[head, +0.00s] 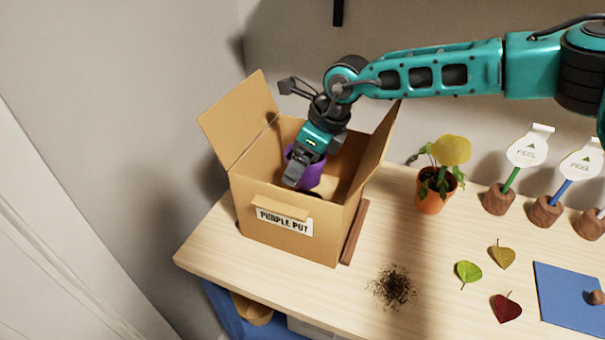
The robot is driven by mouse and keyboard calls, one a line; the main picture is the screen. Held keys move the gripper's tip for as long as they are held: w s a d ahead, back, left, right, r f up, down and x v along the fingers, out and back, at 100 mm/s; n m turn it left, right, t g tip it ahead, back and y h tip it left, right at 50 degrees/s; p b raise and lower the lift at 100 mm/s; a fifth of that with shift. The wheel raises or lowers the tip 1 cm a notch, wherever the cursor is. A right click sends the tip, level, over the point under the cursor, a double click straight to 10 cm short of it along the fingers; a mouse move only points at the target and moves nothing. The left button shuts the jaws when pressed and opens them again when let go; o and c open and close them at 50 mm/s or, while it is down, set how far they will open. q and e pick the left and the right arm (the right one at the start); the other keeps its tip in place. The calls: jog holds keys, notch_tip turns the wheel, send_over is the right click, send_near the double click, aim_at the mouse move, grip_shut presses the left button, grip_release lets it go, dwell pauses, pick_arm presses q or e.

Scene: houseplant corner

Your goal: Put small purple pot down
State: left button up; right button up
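The small purple pot (310,174) is inside the open cardboard box (285,241), whose front label reads "PURPLE POT". My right gripper (297,170) reaches down into the box from the right and is shut on the pot's wall. The gripper covers part of the pot. The pot's base is hidden, so I cannot tell whether it touches the box floor. My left gripper is not in view.
The box flaps stand open. On the wooden table, an orange pot (430,199) with a yellow-leaved plant stands right of the box. Spilled soil (393,287), several loose leaves, label stakes in brown bases and a blue board (568,300) lie farther right.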

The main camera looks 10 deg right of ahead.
aim_at(303, 178)
jog(key=shift+f, duration=2)
jog(key=shift+f+b, duration=0.5)
jog(key=shift+f, duration=0.1)
jog(key=o, duration=1)
jog(key=shift+c, duration=0.2)
jog(key=shift+r, duration=0.25)
jog(key=p+v, duration=0.1)
jog(key=v, duration=1.1)
jog(key=shift+r, duration=0.4)
